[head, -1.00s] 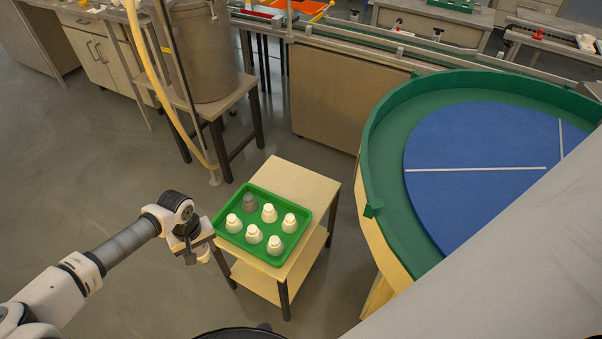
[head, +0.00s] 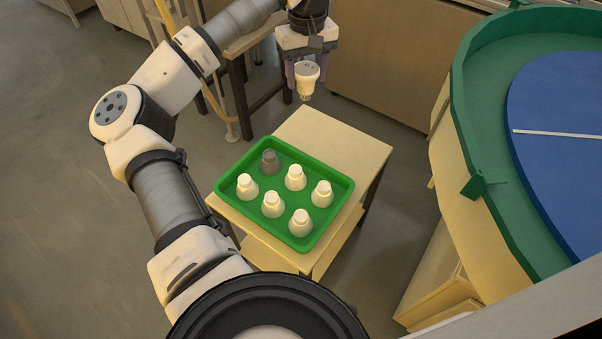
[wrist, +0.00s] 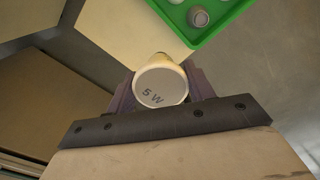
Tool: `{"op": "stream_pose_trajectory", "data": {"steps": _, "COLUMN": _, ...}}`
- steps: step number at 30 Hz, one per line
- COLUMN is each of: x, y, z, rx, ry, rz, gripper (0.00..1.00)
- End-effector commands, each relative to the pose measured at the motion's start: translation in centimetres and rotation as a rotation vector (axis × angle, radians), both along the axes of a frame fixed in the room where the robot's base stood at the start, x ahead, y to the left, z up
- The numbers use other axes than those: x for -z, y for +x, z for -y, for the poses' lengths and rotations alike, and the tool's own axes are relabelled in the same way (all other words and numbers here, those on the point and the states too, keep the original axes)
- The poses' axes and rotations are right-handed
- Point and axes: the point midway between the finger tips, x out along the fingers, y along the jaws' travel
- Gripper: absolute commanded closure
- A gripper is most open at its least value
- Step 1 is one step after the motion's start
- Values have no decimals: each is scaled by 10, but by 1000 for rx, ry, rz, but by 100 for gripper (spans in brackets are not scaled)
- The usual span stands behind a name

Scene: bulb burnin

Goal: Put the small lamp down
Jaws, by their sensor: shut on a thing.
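My gripper (head: 305,76) is shut on the small lamp (head: 306,82), a white bulb hanging with its narrow end down. In the wrist view the lamp (wrist: 160,87) shows its round white face marked "5 W" between the two fingers. In the head view the gripper appears beyond the far edge of the small wooden table (head: 336,137). The lamp looks clear of any surface. The green tray (head: 334,228) on the table holds several white bulbs, such as one at the front (head: 300,224), and one grey bulb (head: 270,162) at its back left.
The tabletop behind and right of the tray is bare. A large round table with a green rim (head: 480,185) and blue top (head: 570,130) stands at the right. A tan cabinet (head: 385,65) stands behind, and a dark-legged stand (head: 250,90) is at the back left.

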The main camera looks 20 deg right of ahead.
Motion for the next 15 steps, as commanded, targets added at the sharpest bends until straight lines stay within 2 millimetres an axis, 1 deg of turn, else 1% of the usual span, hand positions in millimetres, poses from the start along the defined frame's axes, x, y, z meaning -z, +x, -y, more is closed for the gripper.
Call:
{"op": "stream_pose_trajectory", "data": {"steps": 1, "x": 1, "y": -3, "z": 5, "rx": 6, "ry": -1, "rz": 1, "gripper": 70}}
{"op": "stream_pose_trajectory", "data": {"steps": 3, "x": -4, "y": -6, "z": 8, "rx": 8, "ry": 1, "rz": 1, "gripper": 70}}
{"op": "stream_pose_trajectory", "data": {"steps": 5, "x": -6, "y": -8, "z": 10, "rx": 10, "ry": 0, "rz": 1, "gripper": 70}}
{"op": "stream_pose_trajectory", "data": {"steps": 7, "x": 0, "y": -9, "z": 11, "rx": 11, "ry": 0, "rz": -2, "gripper": 70}}
{"op": "stream_pose_trajectory", "data": {"steps": 8, "x": 4, "y": -10, "z": 11, "rx": 11, "ry": 0, "rz": -3, "gripper": 70}}
{"op": "stream_pose_trajectory", "data": {"steps": 11, "x": 28, "y": -10, "z": 11, "rx": 11, "ry": 0, "rz": -6, "gripper": 70}}
{"op": "stream_pose_trajectory", "data": {"steps": 15, "x": 67, "y": -10, "z": 11, "rx": 10, "ry": -2, "rz": -6, "gripper": 70}}
